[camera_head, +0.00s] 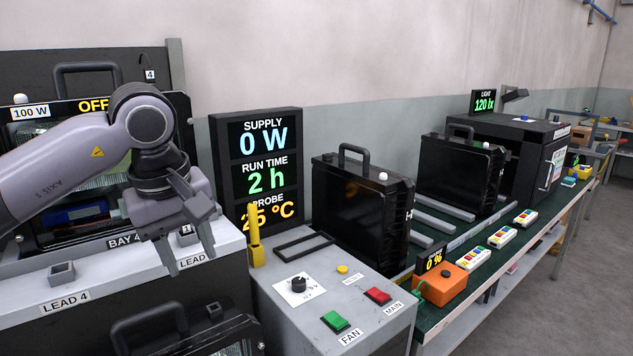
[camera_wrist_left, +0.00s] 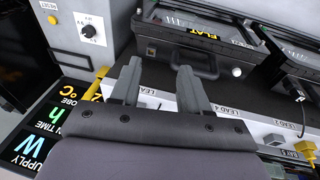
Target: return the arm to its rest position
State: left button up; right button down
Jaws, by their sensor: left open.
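My left gripper (camera_head: 191,262) hangs with its fingers downward over the front of the bay on the left, close to a LEAD label. It is open, with nothing between the fingers. In the left wrist view its two fingers (camera_wrist_left: 160,84) stand apart, with the grey lead ledge (camera_wrist_left: 235,120) behind the gap. My left arm (camera_head: 70,165) reaches in from the left and covers part of the bay display reading OFF (camera_head: 93,105). My right arm and gripper do not show.
A grey control box (camera_head: 300,325) with a dial, a green FAN button and a red MAIN button stands right of the gripper. A yellow probe (camera_head: 254,235) stands upright close by. Black housings (camera_head: 360,215) and an orange box (camera_head: 440,284) stand farther right.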

pick_arm(q)
jog(key=s+d+f+n+g+h, duration=0.3)
jog(key=s+d+n+h, duration=0.25)
jog(key=d+h, duration=0.4)
jog(key=s+d+f+n+g+h, duration=0.25)
jog(key=s+d+n+h, duration=0.3)
jog(key=d+h, duration=0.45)
jog(key=w+a+f+m+t+y, duration=0.25)
jog(key=a+f+m+t, duration=0.35)
jog(key=m, duration=0.5)
jog(key=w+a+f+m+t+y+p, duration=0.15)
jog(key=f+m+t+y, duration=0.25)
jog(key=m+t, duration=0.6)
jog(key=w+a+f+m+t+y, duration=0.2)
jog(key=a+f+m+t+y, duration=0.25)
jog(key=m, duration=0.85)
jog(key=s+a+f+n+g+y, duration=0.3)
jog(key=s+a+f+n, duration=0.2)
jog(key=f, duration=0.5)
jog(key=s+a+f+n+g+y, duration=0.3)
jog(key=s+a+f+n+g, duration=0.1)
jog(key=s+f+n, duration=0.4)
notch_tip(320, 180, down, 2)
jog(key=shift+s+a+y, duration=0.35)
jog(key=shift+s+a, duration=0.3)
jog(key=shift+s, duration=0.5)
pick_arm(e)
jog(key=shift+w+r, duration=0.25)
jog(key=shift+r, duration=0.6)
